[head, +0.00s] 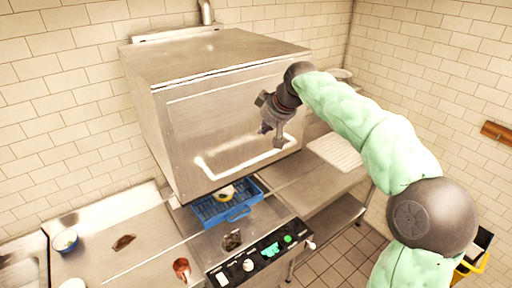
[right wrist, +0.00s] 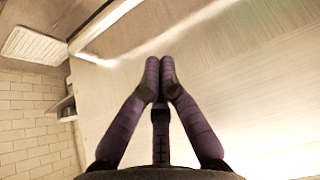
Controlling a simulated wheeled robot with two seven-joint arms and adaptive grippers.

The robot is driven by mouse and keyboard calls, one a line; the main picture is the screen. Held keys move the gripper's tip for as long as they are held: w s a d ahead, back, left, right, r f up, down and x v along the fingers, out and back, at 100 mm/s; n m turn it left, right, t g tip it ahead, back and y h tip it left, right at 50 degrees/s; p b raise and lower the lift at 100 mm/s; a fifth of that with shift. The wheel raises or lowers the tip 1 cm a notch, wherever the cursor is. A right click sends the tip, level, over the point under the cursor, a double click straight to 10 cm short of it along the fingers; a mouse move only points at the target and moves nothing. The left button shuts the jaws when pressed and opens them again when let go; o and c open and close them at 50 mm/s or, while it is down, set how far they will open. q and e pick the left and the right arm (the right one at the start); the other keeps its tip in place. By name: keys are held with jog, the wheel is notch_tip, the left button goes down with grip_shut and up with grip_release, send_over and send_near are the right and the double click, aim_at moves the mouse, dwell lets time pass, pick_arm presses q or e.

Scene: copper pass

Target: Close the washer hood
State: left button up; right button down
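The washer hood (head: 225,125) is a large steel box. It stands raised, with its lower edge above the counter and a blue rack (head: 222,206) showing below it. A pale bar handle (head: 245,166) runs low across its front; a bright bar, likely this handle, shows at upper left in the right wrist view (right wrist: 108,24). My right gripper (head: 271,132) is in front of the hood's front face, above the bar. In the right wrist view its two fingertips (right wrist: 159,78) meet with nothing between them. I cannot tell whether it touches the hood. My left gripper is not in view.
A control panel (head: 262,258) with knobs lies along the counter's front edge. A bowl (head: 66,240) and a reddish cup (head: 181,268) stand on the left counter (head: 130,262). A pale ribbed tray (head: 335,151) lies on the right side counter. Tiled walls enclose the back and right.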

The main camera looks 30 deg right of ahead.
jog(key=p, duration=0.1)
send_over(256, 159)
jog(key=f, duration=0.6)
jog(key=shift+w+f, duration=0.35)
jog(key=shift+w, duration=0.05)
jog(key=shift+s+d+f+p, duration=0.1)
jog(key=shift+s+f+p, duration=0.1)
jog(key=shift+f, duration=0.4)
jog(key=shift+s+f+p, duration=0.1)
jog(key=shift+f+p, duration=0.1)
jog(key=shift+f, duration=0.35)
jog(key=shift+s+f, duration=0.1)
jog(key=shift+f, duration=0.7)
jog(key=shift+f, duration=0.1)
notch_tip(256, 159, down, 40)
jog(key=b, duration=2.7)
jog(key=shift+s, duration=0.1)
